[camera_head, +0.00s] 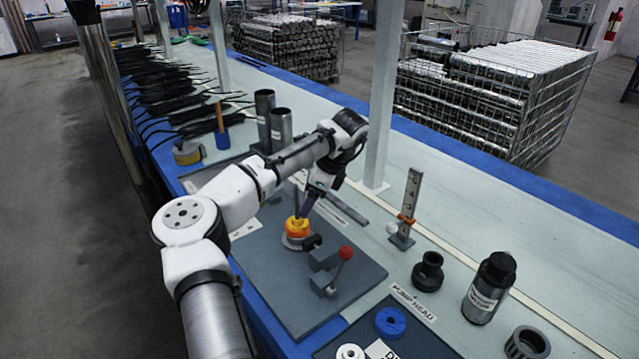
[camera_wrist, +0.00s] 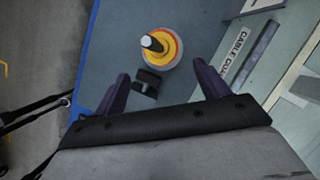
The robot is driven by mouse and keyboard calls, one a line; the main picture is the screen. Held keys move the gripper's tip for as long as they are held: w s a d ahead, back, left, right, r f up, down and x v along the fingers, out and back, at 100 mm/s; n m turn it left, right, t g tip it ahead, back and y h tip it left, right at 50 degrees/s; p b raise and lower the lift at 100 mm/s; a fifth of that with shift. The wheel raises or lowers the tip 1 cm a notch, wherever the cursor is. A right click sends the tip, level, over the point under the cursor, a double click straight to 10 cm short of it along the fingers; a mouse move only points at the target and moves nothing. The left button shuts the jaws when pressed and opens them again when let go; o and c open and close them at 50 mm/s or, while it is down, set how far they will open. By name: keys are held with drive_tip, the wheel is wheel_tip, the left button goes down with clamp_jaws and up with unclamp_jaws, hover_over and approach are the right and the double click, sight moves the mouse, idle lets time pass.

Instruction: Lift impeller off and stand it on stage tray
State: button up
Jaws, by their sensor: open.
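An orange-and-yellow round part (camera_head: 297,228), which looks like the impeller, sits around an upright shaft on a pale round base on the grey work board. It also shows in the wrist view (camera_wrist: 173,60), with the shaft's end rising through it. My gripper (camera_head: 309,203) is just above and beside it. Its two fingers stand apart and empty in the wrist view (camera_wrist: 161,74), with the orange part beyond their tips. A dark tray (camera_head: 425,347) at the bottom holds a blue round part (camera_head: 390,321) and a white ring (camera_head: 350,352). I cannot read which tray is the stage tray.
A black clamp with a red-knobbed lever (camera_head: 345,254) stands close to the orange part. A gauge stand (camera_head: 408,205), a black fitting (camera_head: 428,272) and a black cylinder (camera_head: 488,288) stand to the right. A pale post (camera_head: 382,100) rises behind my arm.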

sight(301, 219)
drive_tip(key=x, duration=0.7)
drive_tip(key=shift+f, duration=0.2)
drive_tip(key=c, duration=1.3)
drive_tip(key=shift+r+p, duration=0.75)
drive_tip(key=shift+p, duration=0.3)
drive_tip(key=shift+r, duration=0.25)
drive_tip(key=shift+r+p, duration=6.7)
drive_tip(key=shift+r, duration=0.25)
